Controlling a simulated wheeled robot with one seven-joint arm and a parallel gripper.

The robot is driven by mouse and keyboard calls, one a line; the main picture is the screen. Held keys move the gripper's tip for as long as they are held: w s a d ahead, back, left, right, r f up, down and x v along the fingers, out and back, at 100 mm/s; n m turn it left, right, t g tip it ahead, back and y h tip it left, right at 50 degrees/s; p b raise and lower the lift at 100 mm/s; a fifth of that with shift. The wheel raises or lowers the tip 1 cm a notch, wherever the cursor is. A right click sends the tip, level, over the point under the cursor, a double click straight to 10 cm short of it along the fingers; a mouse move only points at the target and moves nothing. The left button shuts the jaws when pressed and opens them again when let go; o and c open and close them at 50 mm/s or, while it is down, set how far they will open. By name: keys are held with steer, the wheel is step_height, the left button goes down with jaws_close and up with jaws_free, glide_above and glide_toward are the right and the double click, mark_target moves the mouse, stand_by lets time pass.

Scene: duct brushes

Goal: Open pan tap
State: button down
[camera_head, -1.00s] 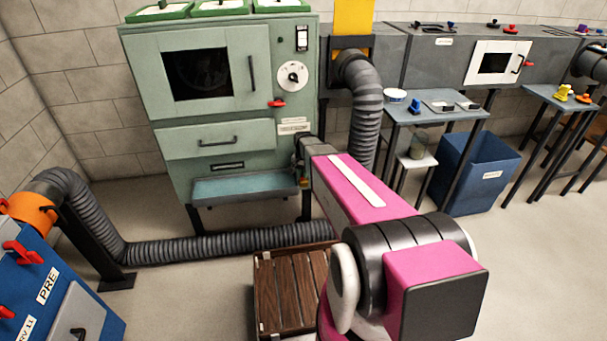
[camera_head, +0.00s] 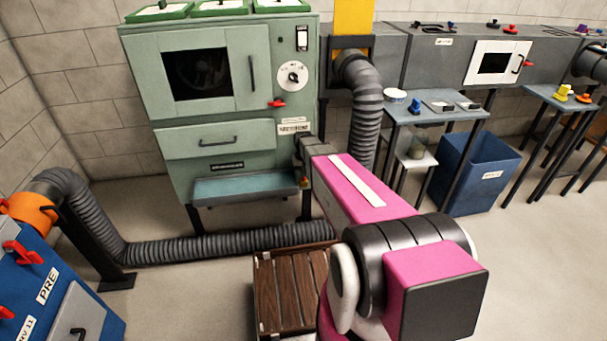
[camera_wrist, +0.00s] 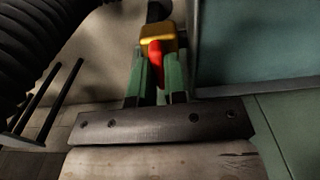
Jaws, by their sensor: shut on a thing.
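The pan tap has a yellow body (camera_wrist: 165,33) and a red handle (camera_wrist: 156,62), both in the middle top of the wrist view. In the head view the tap's yellow part (camera_head: 304,183) shows small at the right end of the blue-green pan (camera_head: 245,188), under the green cabinet. My gripper (camera_wrist: 155,57) has its two green fingers on either side of the red handle, shut on it. The handle points toward my palm, between the fingers. In the head view my wrist and pink arm partly cover the tap, and the fingers are hard to make out.
The green cabinet (camera_head: 222,130) rises over the pan. A ribbed grey duct (camera_head: 220,243) runs along the floor below. A wooden slatted pallet (camera_head: 285,290) lies near my arm. Another ribbed duct (camera_head: 362,100) hangs right of the cabinet. A table (camera_head: 437,108) stands farther right.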

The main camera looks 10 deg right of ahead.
stand_by(0.3)
steer(key=c, duration=1.2)
jaws_free()
steer(key=shift+o, duration=0.2)
steer(key=shift+r, duration=0.1)
step_height(320, 180, up, 11)
steer(key=s+f, duration=0.1)
steer(key=s, duration=2)
steer(key=shift+s, duration=0.2)
